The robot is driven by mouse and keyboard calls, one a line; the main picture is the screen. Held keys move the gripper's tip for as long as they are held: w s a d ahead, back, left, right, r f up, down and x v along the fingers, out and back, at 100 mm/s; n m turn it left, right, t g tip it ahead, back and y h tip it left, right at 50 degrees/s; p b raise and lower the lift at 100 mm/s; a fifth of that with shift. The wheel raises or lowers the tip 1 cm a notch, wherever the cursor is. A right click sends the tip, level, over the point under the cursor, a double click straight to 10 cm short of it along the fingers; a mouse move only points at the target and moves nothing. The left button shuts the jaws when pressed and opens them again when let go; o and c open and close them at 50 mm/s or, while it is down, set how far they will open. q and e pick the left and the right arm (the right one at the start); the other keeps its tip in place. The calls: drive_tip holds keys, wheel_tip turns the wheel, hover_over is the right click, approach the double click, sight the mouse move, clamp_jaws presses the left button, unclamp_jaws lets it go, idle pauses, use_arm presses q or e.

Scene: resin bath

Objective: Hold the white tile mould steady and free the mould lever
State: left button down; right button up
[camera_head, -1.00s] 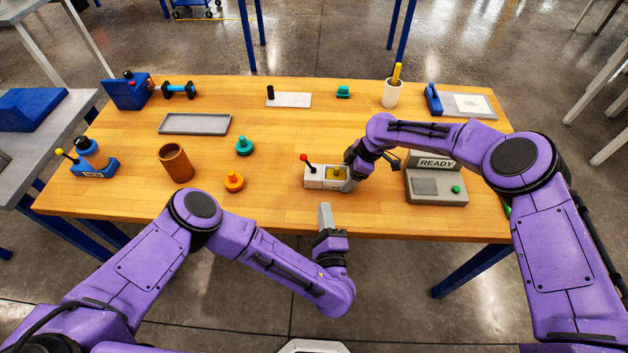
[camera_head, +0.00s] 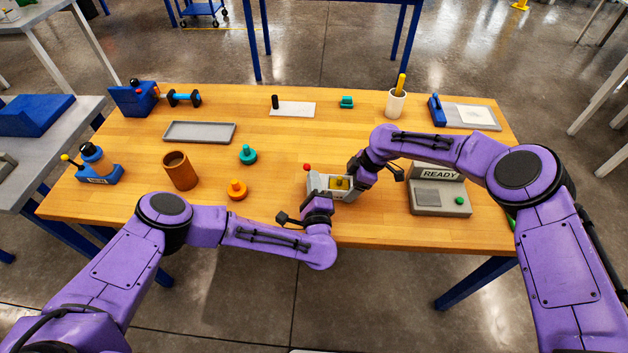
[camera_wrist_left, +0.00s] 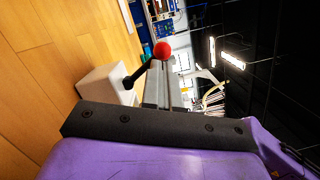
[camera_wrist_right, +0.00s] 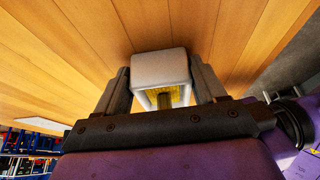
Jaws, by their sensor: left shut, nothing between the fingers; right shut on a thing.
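The white tile mould (camera_head: 345,193) sits near the front edge of the table, with a yellow part in its top. The mould lever's red knob (camera_head: 307,167) stands at its left end; the left wrist view shows the knob (camera_wrist_left: 162,50) on a black rod rising from the white block (camera_wrist_left: 104,84). My left gripper (camera_head: 319,187) is shut and empty at the mould's near left side; its fingers (camera_wrist_left: 159,78) appear beside the lever. Whether they touch it I cannot tell. My right gripper (camera_head: 354,180) is shut on the mould, whose white end (camera_wrist_right: 160,65) lies between its fingers.
A grey READY unit (camera_head: 440,200) stands right of the mould, close to my right arm. An orange knobbed piece (camera_head: 236,190) and a brown cup (camera_head: 179,171) lie to the left. The table behind the mould is clear up to a white plate (camera_head: 295,109).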

use_arm(q)
drive_tip(key=shift+w+a+r, duration=0.1)
drive_tip(key=shift+w+a, duration=0.2)
drive_tip(key=shift+a, duration=0.25)
drive_tip(key=s+d, duration=0.1)
drive_tip(key=s+d+f, duration=0.1)
drive_tip(key=s+d, duration=0.1)
drive_tip(key=s, duration=0.1)
drive_tip(key=shift+d+f, duration=0.25)
drive_tip(key=shift+d, duration=0.1)
drive_tip(key=s, duration=0.5)
drive_tip(key=s+d, duration=0.1)
drive_tip(key=s, duration=0.2)
drive_tip(key=shift+s+d+f, duration=0.1)
drive_tip(key=shift+s+f, duration=0.05)
drive_tip(key=shift+f, duration=0.15)
use_arm(e)
drive_tip(key=o, duration=1.4)
drive_tip(key=shift+r, duration=0.1)
